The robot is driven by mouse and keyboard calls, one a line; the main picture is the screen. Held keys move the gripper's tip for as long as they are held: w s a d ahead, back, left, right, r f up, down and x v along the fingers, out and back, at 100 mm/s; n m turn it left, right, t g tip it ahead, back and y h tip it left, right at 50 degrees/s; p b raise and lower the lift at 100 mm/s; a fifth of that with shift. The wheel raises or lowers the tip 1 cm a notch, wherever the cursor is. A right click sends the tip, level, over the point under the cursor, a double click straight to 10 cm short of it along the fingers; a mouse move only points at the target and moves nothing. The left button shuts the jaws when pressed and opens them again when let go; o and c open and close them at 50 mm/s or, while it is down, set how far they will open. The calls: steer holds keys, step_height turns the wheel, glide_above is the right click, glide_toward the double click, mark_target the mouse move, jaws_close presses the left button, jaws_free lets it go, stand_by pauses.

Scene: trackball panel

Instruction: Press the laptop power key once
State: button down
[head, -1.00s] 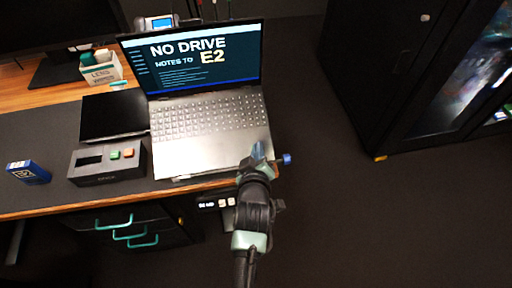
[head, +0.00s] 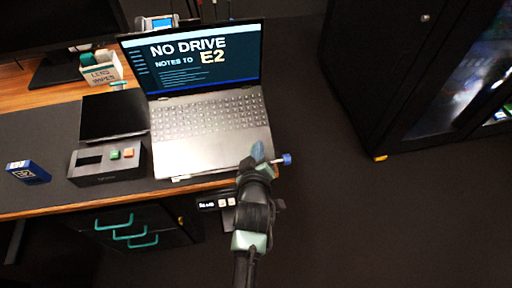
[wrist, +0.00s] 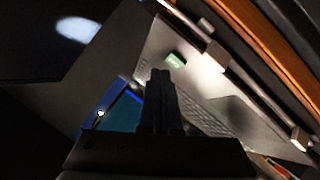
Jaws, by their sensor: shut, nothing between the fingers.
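The open laptop (head: 200,153) stands on the desk with its screen lit, and its keyboard faces up. My gripper (head: 257,147) is over the laptop's right front part, with its fingers close together. In the wrist view, my gripper's fingers (wrist: 160,75) are shut and empty. Part of the keyboard (wrist: 206,116) shows beyond them. A small green piece with a pale mark (wrist: 176,60) lies near the fingertips on a pale grey surface; I cannot tell for certain whether it is the power key. The head view does not show this key clearly. Contact cannot be told.
A dark box with green and orange buttons (head: 95,178) stands left of the laptop. A blue box (head: 28,172) lies farther left. A blue knob (head: 287,159) sticks out right of my gripper. A dark cabinet (head: 385,75) stands at the right, with open floor before it.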

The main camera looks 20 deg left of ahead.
steer(key=shift+f, duration=0.1)
steer(key=shift+w+a+f+b, duration=0.15)
steer(key=shift+f+b, duration=0.15)
steer(key=shift+b, duration=0.15)
steer(key=shift+w+f+b, duration=0.1)
steer(key=shift+f+b, duration=0.25)
stand_by(0.5)
steer(key=shift+r, duration=0.1)
steer(key=shift+s+r+p, duration=0.25)
steer(key=shift+r+p, duration=0.4)
steer(key=shift+p, duration=0.15)
steer(key=r+p, duration=0.1)
steer(key=s+d+r+p, duration=0.1)
steer(key=r+p, duration=0.2)
steer(key=shift+s+d+r+p, duration=0.15)
steer(key=shift+s+r+p, duration=0.15)
steer(key=shift+p, duration=0.05)
stand_by(0.8)
